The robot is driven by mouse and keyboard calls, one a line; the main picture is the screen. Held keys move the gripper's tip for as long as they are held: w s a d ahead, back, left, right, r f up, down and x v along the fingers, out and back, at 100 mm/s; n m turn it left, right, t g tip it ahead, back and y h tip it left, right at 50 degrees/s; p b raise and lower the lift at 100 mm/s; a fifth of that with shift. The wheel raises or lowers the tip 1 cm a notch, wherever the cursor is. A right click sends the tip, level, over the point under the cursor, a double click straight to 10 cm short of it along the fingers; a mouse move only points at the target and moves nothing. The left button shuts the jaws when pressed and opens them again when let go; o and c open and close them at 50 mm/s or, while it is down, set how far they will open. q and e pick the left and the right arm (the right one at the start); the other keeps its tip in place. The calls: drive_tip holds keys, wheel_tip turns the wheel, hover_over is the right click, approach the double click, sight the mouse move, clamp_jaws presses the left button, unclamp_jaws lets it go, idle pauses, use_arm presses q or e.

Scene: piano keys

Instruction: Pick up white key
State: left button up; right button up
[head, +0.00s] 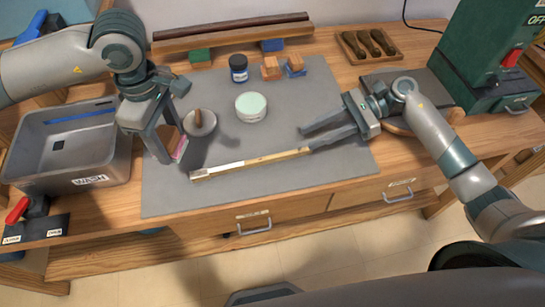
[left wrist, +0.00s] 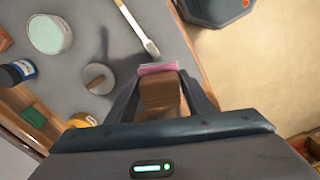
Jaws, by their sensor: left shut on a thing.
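The white key (head: 250,163) is a long wooden stick with a white left end, lying on the grey mat (head: 300,182). Its white end also shows in the left wrist view (left wrist: 151,48). My left gripper (head: 174,150) is shut on a brown block with a pink-and-white face (left wrist: 160,93), above the mat to the left of the key. The block is apart from the key in the left wrist view. My right gripper (head: 306,141) is open, its lower fingertip close to the key's right end; I cannot tell whether they touch.
A grey wash bin (head: 72,150) stands at the left. A round pot with a stick (head: 199,122), a pale-lidded jar (head: 251,107), a dark blue jar (head: 238,68) and small blocks (head: 271,68) stand behind the key. A green machine (head: 490,60) is at the right. The front mat is clear.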

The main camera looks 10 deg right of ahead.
sight(275, 156)
drive_tip(key=x, duration=0.6)
drive_tip(key=shift+x, duration=2.65)
drive_tip(key=shift+s+d+f, duration=0.15)
drive_tip(key=shift+s+f, duration=0.05)
clamp_jaws()
